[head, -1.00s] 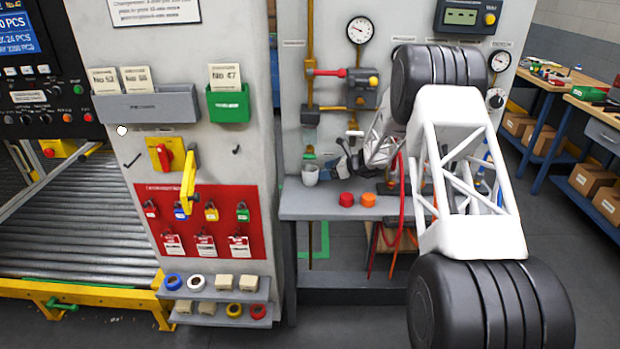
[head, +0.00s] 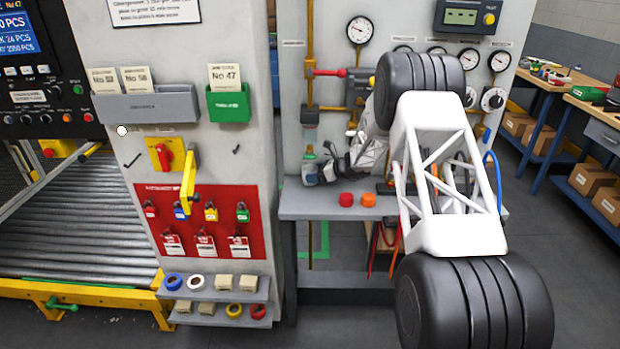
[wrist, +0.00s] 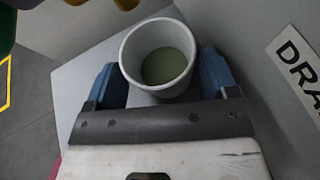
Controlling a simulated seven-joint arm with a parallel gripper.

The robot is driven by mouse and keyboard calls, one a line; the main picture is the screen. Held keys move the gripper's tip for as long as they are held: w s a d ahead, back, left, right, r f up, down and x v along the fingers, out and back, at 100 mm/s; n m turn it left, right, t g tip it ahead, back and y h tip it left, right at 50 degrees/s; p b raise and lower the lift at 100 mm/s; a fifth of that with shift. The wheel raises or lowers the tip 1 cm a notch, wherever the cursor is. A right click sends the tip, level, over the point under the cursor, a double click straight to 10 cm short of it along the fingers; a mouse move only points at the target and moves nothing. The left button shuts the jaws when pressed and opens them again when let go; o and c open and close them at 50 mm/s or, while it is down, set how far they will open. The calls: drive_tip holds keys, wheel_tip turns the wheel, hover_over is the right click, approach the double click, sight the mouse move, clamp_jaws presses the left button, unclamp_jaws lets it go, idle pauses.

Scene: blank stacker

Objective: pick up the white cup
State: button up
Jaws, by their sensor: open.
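The white cup (wrist: 158,62) stands upright and open-topped in the wrist view, with a greenish-grey inside bottom. My gripper (wrist: 156,78) is open, with one blue finger on each side of the cup. The left finger shows a small gap to the cup; the right finger is close to its wall, and I cannot tell if it touches. In the head view my gripper (head: 322,170) is low over the left end of the grey bench (head: 300,211). There the cup is largely hidden by the gripper.
A red knob-like piece (head: 346,199) and an orange one (head: 368,200) sit on the bench just right of my gripper. The panel with pipes and gauges (head: 358,31) rises behind. A sign (wrist: 297,62) with the letters DRA lies at the right in the wrist view.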

sight(311, 166)
drive_tip(key=shift+x, duration=0.9)
drive_tip(key=c, duration=0.7)
drive_tip(key=shift+r, duration=0.2)
drive_tip(key=shift+r, duration=0.5)
wheel_tip(311, 166, up, 2)
drive_tip(key=shift+r, duration=0.1)
drive_tip(key=s+d, duration=0.1)
drive_tip(key=s, duration=0.4)
drive_tip(key=s+d+r, duration=0.1)
drive_tip(key=s, duration=0.4)
drive_tip(key=s+d, duration=0.1)
drive_tip(key=s, duration=0.4)
drive_tip(key=shift+s+r, duration=0.2)
drive_tip(key=shift+s, duration=0.2)
